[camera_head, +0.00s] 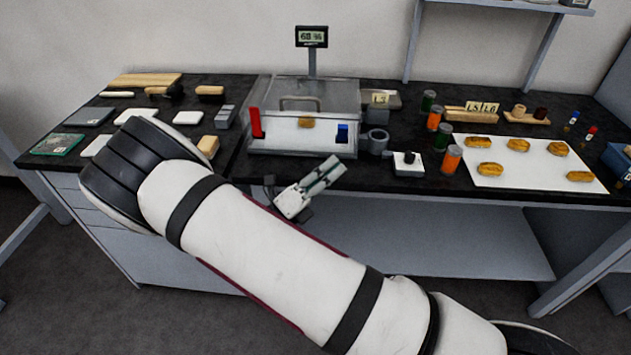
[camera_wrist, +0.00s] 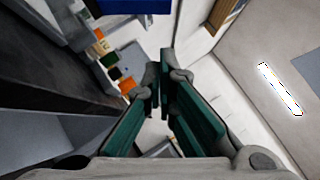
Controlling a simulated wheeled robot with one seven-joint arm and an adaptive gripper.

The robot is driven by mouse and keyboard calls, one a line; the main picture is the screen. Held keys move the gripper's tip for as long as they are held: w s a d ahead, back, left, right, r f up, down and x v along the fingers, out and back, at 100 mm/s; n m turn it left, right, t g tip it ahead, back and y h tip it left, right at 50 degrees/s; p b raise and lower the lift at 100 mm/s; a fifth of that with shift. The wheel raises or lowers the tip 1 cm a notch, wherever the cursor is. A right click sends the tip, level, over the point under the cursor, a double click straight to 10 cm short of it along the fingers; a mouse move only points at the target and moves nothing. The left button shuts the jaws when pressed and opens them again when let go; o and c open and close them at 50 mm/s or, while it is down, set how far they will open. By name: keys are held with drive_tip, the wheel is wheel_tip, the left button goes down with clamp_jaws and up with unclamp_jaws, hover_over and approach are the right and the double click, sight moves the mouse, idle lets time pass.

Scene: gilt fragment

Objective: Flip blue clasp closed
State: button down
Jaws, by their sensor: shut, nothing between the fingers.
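The blue clasp (camera_head: 342,133) is on the front right of a clear box (camera_head: 290,90) in the head view. A red clasp (camera_head: 256,123) stands upright at the box's front left. A gilt fragment (camera_head: 306,122) shows inside the box. My gripper (camera_head: 335,166) is shut and empty, just in front of and below the blue clasp, apart from it. In the wrist view my gripper's green-padded fingers (camera_wrist: 164,60) are close together. A large blue surface (camera_wrist: 128,6) at the top edge of that view may be the blue clasp.
A grey cylindrical pot (camera_head: 377,142) and a white block with a black knob (camera_head: 408,163) stand right of the box. Orange and green jars (camera_head: 451,159) and a white sheet (camera_head: 510,178) with several golden fragments lie farther right. Various blocks and tools cover the left side.

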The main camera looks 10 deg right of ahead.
sight(342, 132)
drive_tip(key=w+d+r, duration=0.1)
drive_tip(key=w, duration=0.1)
drive_tip(key=w+d+r, duration=0.1)
drive_tip(key=r, duration=0.1)
drive_tip(key=shift+w+d, duration=0.3)
drive_tip(key=shift+w, duration=0.05)
